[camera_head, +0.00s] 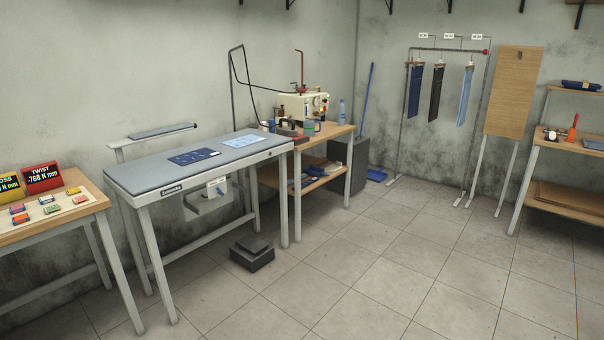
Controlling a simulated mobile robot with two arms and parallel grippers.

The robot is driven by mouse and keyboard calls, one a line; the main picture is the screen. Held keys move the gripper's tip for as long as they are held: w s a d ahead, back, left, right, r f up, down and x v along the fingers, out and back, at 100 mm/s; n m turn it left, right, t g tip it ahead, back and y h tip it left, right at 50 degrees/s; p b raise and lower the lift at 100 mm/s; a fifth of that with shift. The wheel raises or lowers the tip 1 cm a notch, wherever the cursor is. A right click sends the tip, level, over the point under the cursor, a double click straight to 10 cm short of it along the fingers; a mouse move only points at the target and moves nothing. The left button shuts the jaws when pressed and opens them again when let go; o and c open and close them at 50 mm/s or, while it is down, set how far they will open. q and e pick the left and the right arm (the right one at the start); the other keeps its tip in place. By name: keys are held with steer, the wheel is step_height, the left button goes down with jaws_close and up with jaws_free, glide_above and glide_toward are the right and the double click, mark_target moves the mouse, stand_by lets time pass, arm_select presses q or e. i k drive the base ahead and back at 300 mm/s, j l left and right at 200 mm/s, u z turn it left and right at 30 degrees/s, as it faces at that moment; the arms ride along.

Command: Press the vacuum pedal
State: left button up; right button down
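A dark grey pedal (252,250) sits on the tiled floor below the front right part of a grey padded pressing table (215,163). It is a low box with a smaller raised pad on top. I take it to be the vacuum pedal; no label on it can be read. Whether the pad is pressed cannot be told. Neither of my grippers shows in the head view, and nothing touches the pedal.
A wooden sewing table (335,132) with a sewing machine (303,104) stands behind the pressing table. A wooden table (62,218) with small packets is at the left. A clothes rack (447,50) and shelf (570,140) stand right. The tiled floor (400,270) is clear.

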mark_target(253, 244)
steer(key=i+u, duration=0.1)
steer(key=i, duration=0.9)
steer(key=i+l, duration=0.2)
steer(key=i, duration=0.8)
steer(key=i+l+u, duration=0.1)
steer(key=i+u, duration=0.3)
steer(key=i+l+u, duration=0.15)
steer(key=i+u, duration=0.25)
steer(key=i+l+u, duration=0.6)
steer(key=u, duration=0.2)
steer(key=i+l+u, duration=0.15)
steer(key=l, duration=0.2)
steer(key=i+l+u, duration=0.2)
steer(key=l+u, duration=0.15)
steer(key=l, duration=0.3)
